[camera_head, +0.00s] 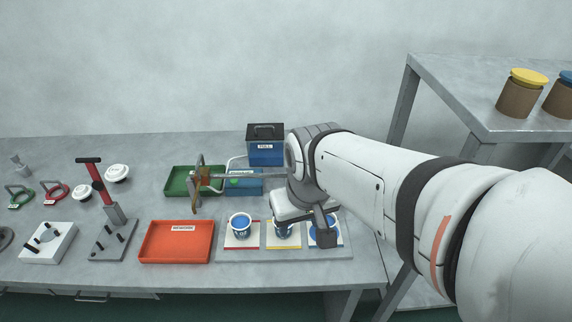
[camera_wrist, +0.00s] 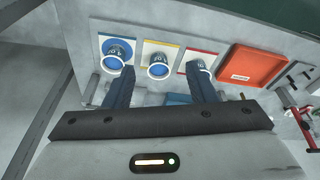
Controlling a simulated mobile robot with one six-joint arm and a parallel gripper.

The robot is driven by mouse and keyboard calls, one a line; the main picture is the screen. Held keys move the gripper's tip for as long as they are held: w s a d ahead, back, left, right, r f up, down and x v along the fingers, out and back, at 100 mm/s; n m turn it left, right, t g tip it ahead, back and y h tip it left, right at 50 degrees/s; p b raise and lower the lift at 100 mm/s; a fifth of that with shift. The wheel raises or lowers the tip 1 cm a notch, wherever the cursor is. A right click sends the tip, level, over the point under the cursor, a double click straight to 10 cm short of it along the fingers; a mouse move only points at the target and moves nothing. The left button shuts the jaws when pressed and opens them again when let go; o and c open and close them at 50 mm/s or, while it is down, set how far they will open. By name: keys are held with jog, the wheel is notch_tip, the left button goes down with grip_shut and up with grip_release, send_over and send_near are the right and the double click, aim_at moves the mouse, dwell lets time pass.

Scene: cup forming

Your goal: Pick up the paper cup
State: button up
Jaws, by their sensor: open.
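Three paper cups with blue insides stand on square mats. One cup (camera_head: 240,222) on the red-edged mat (camera_head: 232,245) is clear of my arm. The middle cup (camera_head: 284,230) on the yellow-edged mat (camera_head: 283,246) and the cup on the blue-edged mat (camera_head: 340,241) are partly hidden by my gripper (camera_head: 300,226). In the wrist view, my gripper (camera_wrist: 163,78) is open and empty. The middle cup (camera_wrist: 158,68) lies between and beyond its fingertips. The blue-mat cup (camera_wrist: 113,58) is beyond the left finger, and the red-mat cup (camera_wrist: 199,72) is partly behind the right finger.
An orange tray (camera_head: 177,242) lies left of the mats. A metal stand (camera_head: 490,110) rises at right. Tools and fixtures occupy the table's left side.

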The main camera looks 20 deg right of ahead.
jog(key=o, duration=0.5)
jog(key=shift+n+g, duration=0.3)
jog(key=shift+g, duration=0.5)
jog(key=w+d+f, duration=0.1)
jog(key=w+d, duration=0.1)
jog(key=w+d+f+p, duration=0.1)
jog(key=w+d, duration=0.1)
jog(key=w+d+f, duration=0.2)
jog(key=w, duration=0.1)
jog(key=shift+d+f+p, duration=0.1)
jog(key=shift+p, duration=0.3)
jog(key=shift+c, duration=0.2)
jog(key=g+p, duration=0.1)
send_near(326, 220)
jog(key=s+f, duration=0.1)
jog(key=s+a+f, duration=0.1)
jog(key=shift+s+f+n, duration=0.1)
jog(key=shift+s+n, duration=0.2)
jog(key=shift+w+f+p, duration=0.25)
jog(key=shift+f, duration=1.1)
jog(key=shift+w+f+p, duration=0.2)
jog(key=shift+f, duration=1.1)
